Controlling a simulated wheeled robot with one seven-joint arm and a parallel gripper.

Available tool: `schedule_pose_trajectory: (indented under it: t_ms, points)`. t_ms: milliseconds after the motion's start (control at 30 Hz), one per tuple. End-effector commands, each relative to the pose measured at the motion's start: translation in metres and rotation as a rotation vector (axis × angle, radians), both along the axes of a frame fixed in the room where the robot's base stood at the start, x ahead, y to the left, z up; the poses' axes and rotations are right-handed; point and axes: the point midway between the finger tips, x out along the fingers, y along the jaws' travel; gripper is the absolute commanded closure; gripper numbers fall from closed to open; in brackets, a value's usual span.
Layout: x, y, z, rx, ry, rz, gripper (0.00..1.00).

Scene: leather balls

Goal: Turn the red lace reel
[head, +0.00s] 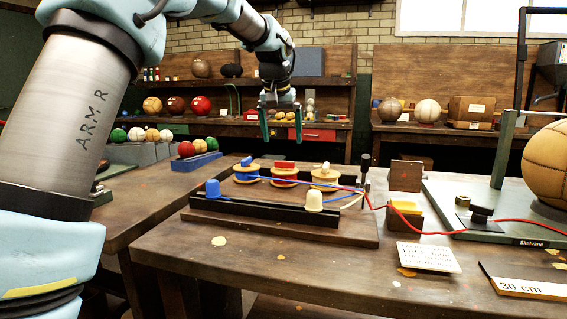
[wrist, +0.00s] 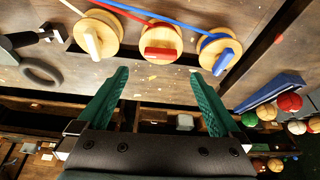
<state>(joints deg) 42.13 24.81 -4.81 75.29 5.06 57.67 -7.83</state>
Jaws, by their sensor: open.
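The red lace reel is a pale wooden disc with a red handle, the middle one of three, in the head view (head: 284,181) and in the wrist view (wrist: 160,37). The blue reel (head: 246,180) stands left of it and the white reel (head: 324,184) right of it in the head view. A red lace (head: 470,226) runs right from a dark post (head: 365,172). My gripper (head: 282,138) hangs above and behind the reels, empty, its two green fingers apart. In the wrist view my gripper (wrist: 160,76) spans the red reel's width, short of its red handle.
A blue cap (head: 212,190) and a cream cap (head: 314,202) sit along the black front rail. The dark post and a small open box (head: 405,212) stand right of the reels. A large tan ball (head: 549,165) is at far right. The front tabletop is mostly clear.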

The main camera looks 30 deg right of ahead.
Motion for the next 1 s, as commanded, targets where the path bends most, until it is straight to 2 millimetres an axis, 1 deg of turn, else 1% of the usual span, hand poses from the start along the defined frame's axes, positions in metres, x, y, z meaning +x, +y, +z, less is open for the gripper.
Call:
schedule_pose_trajectory:
  t_ms: [33, 200, 300, 433, 600, 833, 867, 1000]
  points:
    - [0.003, -0.002, -0.011, 0.003, 0.003, 0.000, 0.00]
    - [0.012, -0.010, -0.040, 0.002, 0.002, 0.000, 0.00]
    - [0.017, -0.014, -0.055, 0.002, 0.002, 0.000, 0.00]
    - [0.022, -0.017, -0.068, 0.001, 0.002, 0.000, 0.00]
    - [0.024, -0.019, -0.075, 0.000, 0.000, 0.000, 0.00]
    - [0.024, -0.019, -0.075, 0.000, 0.000, 0.000, 0.00]
    - [0.024, -0.019, -0.075, 0.000, 0.000, 0.000, 0.02]
    - [0.024, -0.019, -0.075, 0.000, 0.000, 0.000, 0.18]
